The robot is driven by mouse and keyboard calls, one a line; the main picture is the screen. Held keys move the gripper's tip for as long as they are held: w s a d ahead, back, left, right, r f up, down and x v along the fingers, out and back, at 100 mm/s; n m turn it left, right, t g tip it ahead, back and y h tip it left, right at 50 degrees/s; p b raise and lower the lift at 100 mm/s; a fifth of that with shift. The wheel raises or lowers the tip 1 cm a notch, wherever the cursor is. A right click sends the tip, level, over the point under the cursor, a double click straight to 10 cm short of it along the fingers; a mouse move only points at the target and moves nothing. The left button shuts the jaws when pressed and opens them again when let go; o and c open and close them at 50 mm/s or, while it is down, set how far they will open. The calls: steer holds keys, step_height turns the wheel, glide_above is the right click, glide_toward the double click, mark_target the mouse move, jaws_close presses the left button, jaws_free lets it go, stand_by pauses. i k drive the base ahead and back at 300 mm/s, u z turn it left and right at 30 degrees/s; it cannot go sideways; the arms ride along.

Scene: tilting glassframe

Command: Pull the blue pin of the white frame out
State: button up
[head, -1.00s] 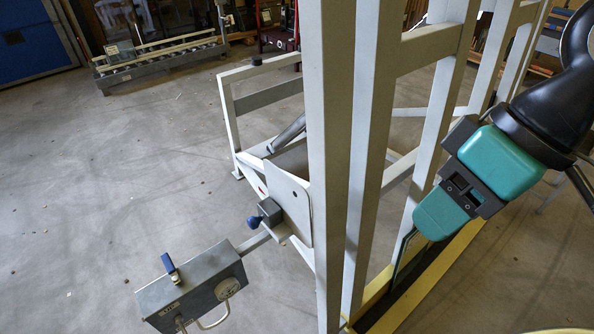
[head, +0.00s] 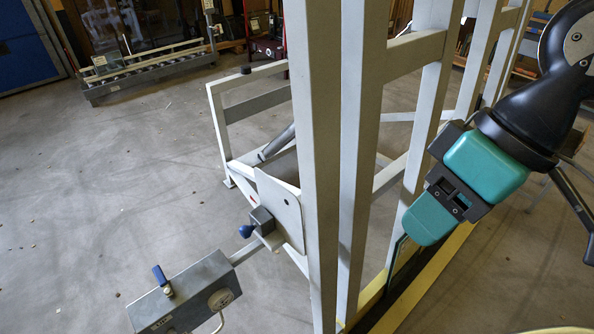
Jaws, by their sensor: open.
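The white frame (head: 314,120) stands upright across the middle of the head view. Its blue pin (head: 246,231) is a small round blue knob on a dark block beside a white plate, low on the frame's left side. The pin sits in the block. My gripper (head: 428,218), teal and black, is at the right, on the other side of the frame's posts from the pin and well apart from it. It is open, though its fingertips are hard to make out. I see nothing held in it.
A grey box (head: 188,295) with a blue lever (head: 162,280) is on an arm at the lower left. A yellow-edged rail (head: 425,277) runs along the frame's foot. A roller conveyor (head: 150,69) stands at the back left. The floor at left is clear.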

mark_target(246, 231)
steer(key=u, duration=0.1)
steer(key=k, duration=0.2)
steer(key=u, duration=1.15)
steer(key=i, duration=0.5)
